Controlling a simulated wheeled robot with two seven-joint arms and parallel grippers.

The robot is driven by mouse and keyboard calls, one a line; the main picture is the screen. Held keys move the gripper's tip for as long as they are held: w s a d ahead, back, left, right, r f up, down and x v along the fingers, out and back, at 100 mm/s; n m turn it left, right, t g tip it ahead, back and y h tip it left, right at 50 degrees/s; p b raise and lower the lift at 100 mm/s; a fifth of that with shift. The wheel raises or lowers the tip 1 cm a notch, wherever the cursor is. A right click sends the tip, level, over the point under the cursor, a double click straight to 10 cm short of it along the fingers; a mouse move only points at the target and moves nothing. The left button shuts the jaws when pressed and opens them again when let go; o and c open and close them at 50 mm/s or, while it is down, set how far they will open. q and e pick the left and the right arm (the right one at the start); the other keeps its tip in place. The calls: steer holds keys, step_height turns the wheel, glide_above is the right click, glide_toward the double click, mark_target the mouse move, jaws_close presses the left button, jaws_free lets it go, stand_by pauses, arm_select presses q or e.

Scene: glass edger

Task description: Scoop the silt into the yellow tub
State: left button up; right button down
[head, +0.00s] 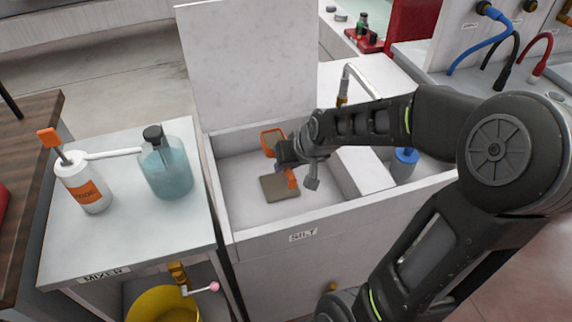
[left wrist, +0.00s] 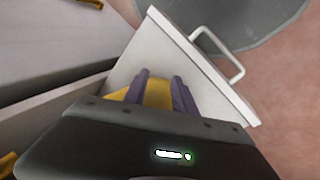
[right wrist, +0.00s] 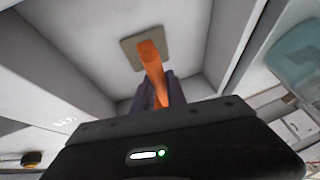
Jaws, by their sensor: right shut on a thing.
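My right gripper (head: 287,160) is inside the basin, shut on an orange scoop (head: 272,139). The yellow tub (head: 162,305) is below the mixer bench at the lower left. My left gripper (left wrist: 160,78) is outside the head view, fingers apart, with something yellow showing between them.
The basin's raised white lid (head: 248,65) stands behind it. A blue-green bottle (head: 166,170) and a white bottle (head: 85,185) stand on the mixer bench (head: 120,240). A blue-capped container (head: 403,165) is right of the basin. A white panel with a handle (left wrist: 220,62) is near my left gripper.

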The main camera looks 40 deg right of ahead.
step_height(320, 180, up, 12)
steer(key=p, duration=0.9)
steer(key=shift+r, duration=0.2)
